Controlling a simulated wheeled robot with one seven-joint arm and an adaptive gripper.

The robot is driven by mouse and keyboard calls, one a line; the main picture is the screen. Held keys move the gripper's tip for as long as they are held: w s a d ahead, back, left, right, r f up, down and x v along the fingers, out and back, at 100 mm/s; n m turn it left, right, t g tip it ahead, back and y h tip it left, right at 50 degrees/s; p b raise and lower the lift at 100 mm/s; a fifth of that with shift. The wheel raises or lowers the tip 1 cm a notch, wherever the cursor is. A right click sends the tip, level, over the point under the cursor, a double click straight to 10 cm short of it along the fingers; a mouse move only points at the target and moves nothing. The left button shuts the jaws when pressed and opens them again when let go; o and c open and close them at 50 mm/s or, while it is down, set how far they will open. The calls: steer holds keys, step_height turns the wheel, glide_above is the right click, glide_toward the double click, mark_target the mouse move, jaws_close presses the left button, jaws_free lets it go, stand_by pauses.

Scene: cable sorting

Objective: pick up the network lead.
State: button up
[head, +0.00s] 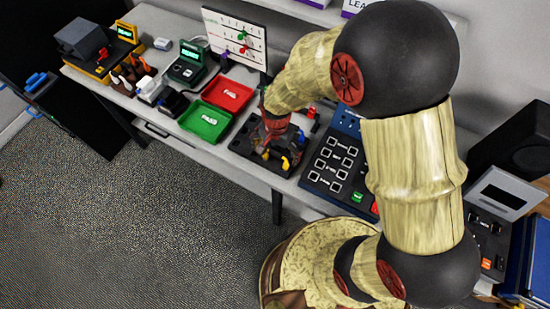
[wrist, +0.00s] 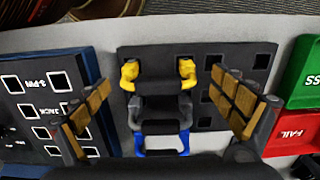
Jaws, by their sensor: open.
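In the wrist view several leads sit side by side on a dark socketed board (wrist: 150,51). One part has two yellow ends (wrist: 130,73), another is dark grey (wrist: 160,127), and a blue one (wrist: 160,153) lies nearest the wrist. I cannot tell which is the network lead. My gripper (wrist: 163,82) is open above them, one finger on each side, with nothing visibly held. In the head view my gripper is over the board (head: 249,157), and yellow plugs (head: 285,162) show beside it; my arm hides part of the leads.
A blue socket panel (head: 325,178) stands right of the board in the head view. A green tray (head: 205,121) and a red tray (head: 228,93) lie to its left. A whiteboard (head: 235,38) stands behind. The table's front edge is close.

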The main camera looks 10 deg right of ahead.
mark_target(276, 162)
step_height(276, 162, down, 4)
steer(key=shift+s+r, duration=0.1)
steer(key=shift+r, duration=0.05)
steer(key=shift+c, duration=1.4)
steer(key=c, duration=1)
steer(key=shift+o, duration=0.2)
steer(key=shift+r, duration=0.15)
